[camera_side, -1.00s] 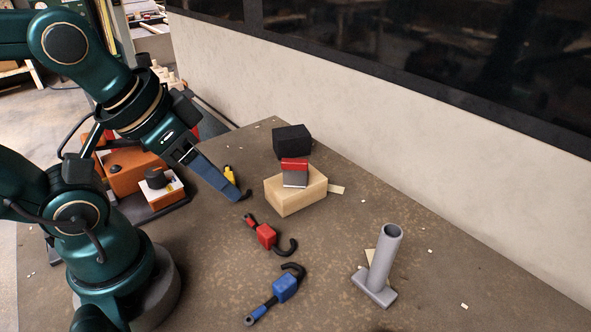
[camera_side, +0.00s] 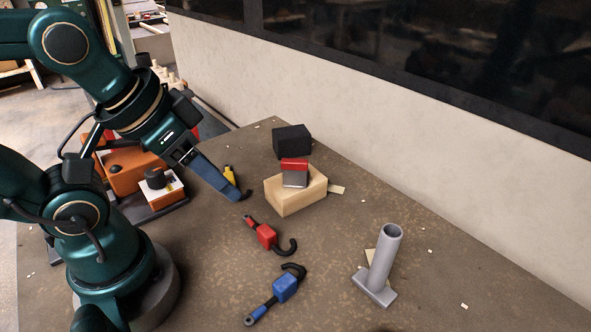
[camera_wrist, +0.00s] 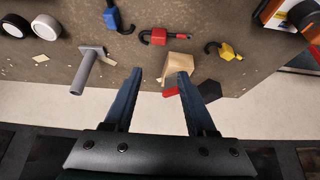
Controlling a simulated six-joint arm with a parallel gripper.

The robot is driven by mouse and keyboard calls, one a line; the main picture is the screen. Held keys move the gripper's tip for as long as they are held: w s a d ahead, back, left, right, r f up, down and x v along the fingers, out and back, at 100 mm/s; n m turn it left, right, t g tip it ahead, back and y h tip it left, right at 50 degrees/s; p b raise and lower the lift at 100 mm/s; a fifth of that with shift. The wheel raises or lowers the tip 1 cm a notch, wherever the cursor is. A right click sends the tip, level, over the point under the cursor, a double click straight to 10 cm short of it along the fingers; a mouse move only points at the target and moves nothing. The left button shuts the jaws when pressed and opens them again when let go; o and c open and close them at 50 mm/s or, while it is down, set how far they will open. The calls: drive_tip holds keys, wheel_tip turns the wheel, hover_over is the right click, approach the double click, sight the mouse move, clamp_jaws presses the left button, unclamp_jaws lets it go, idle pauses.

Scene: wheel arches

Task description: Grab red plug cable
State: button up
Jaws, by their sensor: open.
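The red plug cable (camera_side: 266,236), a red block with a dark hooked end, lies on the table in front of the wooden block. It also shows in the wrist view (camera_wrist: 158,37), beyond my fingertips. My gripper (camera_side: 240,197) is open and empty, above the table near the yellow plug cable (camera_side: 229,175), which it partly covers in the side view. In the wrist view its two blue fingers (camera_wrist: 160,72) are spread apart, with the red plug cable ahead of the gap and not between them. The blue plug cable (camera_side: 285,288) lies nearer the front.
A wooden block (camera_side: 290,198) with a red and grey piece (camera_side: 295,172) on top stands right of my gripper. A black block (camera_side: 292,141) stands behind it. A grey tube on a foot (camera_side: 384,262) stands at right. The table between is clear.

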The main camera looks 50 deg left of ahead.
drive_tip(key=shift+o, duration=0.5)
drive_tip(key=n+g+h, duration=0.7)
drive_tip(key=n+h, duration=0.4)
drive_tip(key=n, duration=0.3)
hover_over(262, 226)
drive_tip(key=f, duration=0.6)
drive_tip(key=w+f, duration=0.1)
drive_tip(key=f, duration=0.1)
drive_tip(key=shift+a+f, duration=0.3)
drive_tip(key=shift+f, duration=0.1)
drive_tip(key=f+n, duration=0.1)
drive_tip(key=a+f+n+h, duration=0.1)
drive_tip(key=a+f+n+t+h, duration=0.1)
drive_tip(key=f, duration=0.1)
drive_tip(key=shift+s, duration=0.15)
drive_tip(key=shift+s+a+f+n, duration=0.1)
drive_tip(key=shift+s+f+n, duration=0.25)
drive_tip(key=shift+f+n, duration=0.15)
drive_tip(key=shift+x, duration=2.45)
